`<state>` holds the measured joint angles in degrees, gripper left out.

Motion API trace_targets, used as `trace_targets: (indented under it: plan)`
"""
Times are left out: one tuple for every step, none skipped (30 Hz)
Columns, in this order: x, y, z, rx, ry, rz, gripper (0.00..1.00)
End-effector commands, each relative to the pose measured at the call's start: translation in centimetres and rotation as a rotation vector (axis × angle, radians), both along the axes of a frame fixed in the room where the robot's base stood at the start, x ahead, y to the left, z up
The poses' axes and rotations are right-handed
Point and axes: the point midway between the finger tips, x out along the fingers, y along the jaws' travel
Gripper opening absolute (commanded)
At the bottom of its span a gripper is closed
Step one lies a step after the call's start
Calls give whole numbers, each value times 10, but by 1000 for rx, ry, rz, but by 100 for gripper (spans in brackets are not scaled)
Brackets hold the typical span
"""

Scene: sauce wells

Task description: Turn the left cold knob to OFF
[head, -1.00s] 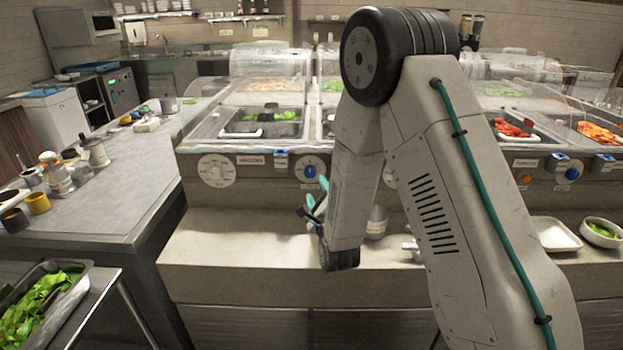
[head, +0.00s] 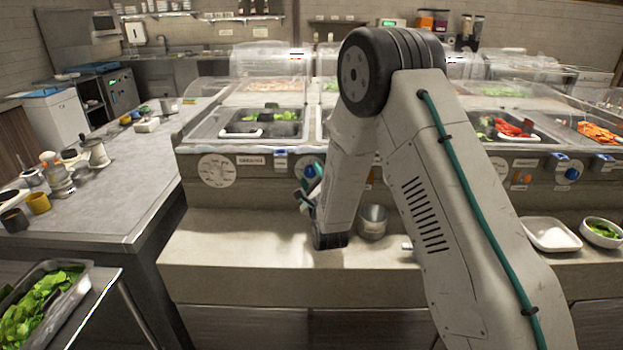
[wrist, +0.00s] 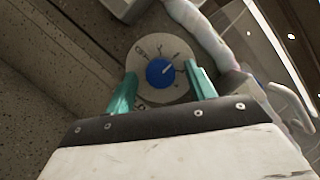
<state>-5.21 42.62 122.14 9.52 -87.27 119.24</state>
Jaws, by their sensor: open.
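The left cold knob (wrist: 160,73) is blue, on a pale round dial (wrist: 145,55) with dark markings too small to read surely. A white line on the knob points to the upper right in the wrist view. In the head view the knob (head: 310,171) is on the front panel, partly hidden by my gripper (head: 309,190). In the wrist view my gripper (wrist: 161,70) is open, with one teal finger on each side of the knob. I cannot tell whether the fingertips touch the dial.
A white dial (head: 216,170) is on the panel to the left, and another blue knob (head: 572,174) far right. A metal cup (head: 373,221) stands on the ledge beside my arm. A white tray (head: 551,234) and a bowl of greens (head: 601,232) stand further right. The ledge's left part is clear.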

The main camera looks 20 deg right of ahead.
Motion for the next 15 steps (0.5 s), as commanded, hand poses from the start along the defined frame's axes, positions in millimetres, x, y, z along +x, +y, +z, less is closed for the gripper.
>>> trace_targets:
  plan:
    - [0,0,0,0,0,0,55]
    - [0,0,0,0,0,0,52]
    - [0,0,0,0,0,0,41]
    - [0,0,0,0,0,0,33]
    - [0,0,0,0,0,0,24]
    - [0,0,0,0,0,0,13]
    - [0,0,0,0,0,0,10]
    - [0,0,0,0,0,0,10]
    - [0,0,0,0,0,0,11]
    - [0,0,0,-1,0,0,11]
    - [0,0,0,-1,0,0,11]
    - [0,0,0,-4,1,0,11]
    - [0,0,0,-6,2,1,11]
    - [0,0,0,-10,3,0,11]
    - [0,0,0,-17,5,1,11]
